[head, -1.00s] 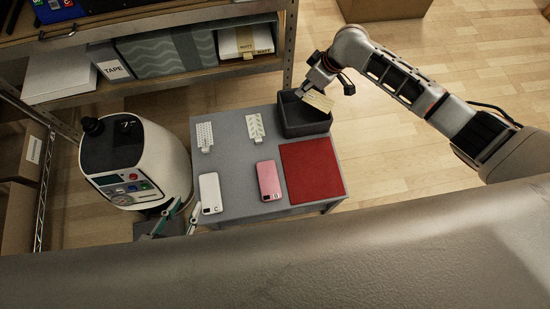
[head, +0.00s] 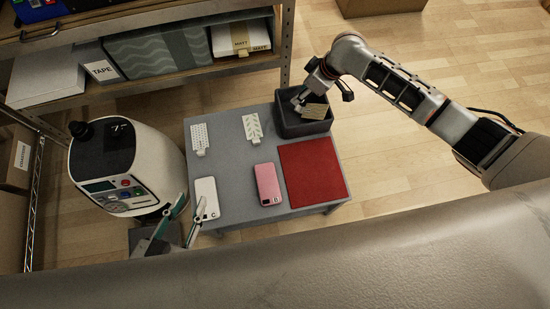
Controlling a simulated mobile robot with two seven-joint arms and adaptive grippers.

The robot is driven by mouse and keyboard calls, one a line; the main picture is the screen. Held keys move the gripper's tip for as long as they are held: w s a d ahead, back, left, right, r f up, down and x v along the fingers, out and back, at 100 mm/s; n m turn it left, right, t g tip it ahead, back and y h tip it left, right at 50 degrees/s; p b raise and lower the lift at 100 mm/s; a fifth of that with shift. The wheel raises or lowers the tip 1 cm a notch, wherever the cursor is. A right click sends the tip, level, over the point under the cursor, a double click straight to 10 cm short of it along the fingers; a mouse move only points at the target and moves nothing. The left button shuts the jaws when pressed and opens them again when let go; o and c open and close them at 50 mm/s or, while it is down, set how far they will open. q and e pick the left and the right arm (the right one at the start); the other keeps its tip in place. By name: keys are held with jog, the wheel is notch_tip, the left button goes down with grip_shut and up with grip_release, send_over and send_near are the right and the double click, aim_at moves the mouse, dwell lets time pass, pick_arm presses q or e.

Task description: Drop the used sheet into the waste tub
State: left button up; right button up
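The used sheet (head: 315,111), a small tan piece, shows inside the dark grey waste tub (head: 304,129) at the table's back right corner. My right gripper (head: 304,104) is over the tub, its fingers beside the sheet. It looks open and no longer around the sheet, though the fingers are small in view. Whether the sheet lies flat on the tub floor is hard to tell. My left gripper (head: 192,203) is open and empty at the table's front left edge, by the white phone case (head: 206,196).
On the grey table (head: 233,169) are a pink phone case (head: 267,184), a red mat (head: 313,172) and two white patterned pieces (head: 199,139) (head: 252,127). A white press machine (head: 128,170) stands left. A shelf (head: 145,83) stands behind. Floor right of the table is clear.

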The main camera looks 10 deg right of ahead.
jog(key=v, duration=1.2)
dwell(0.3)
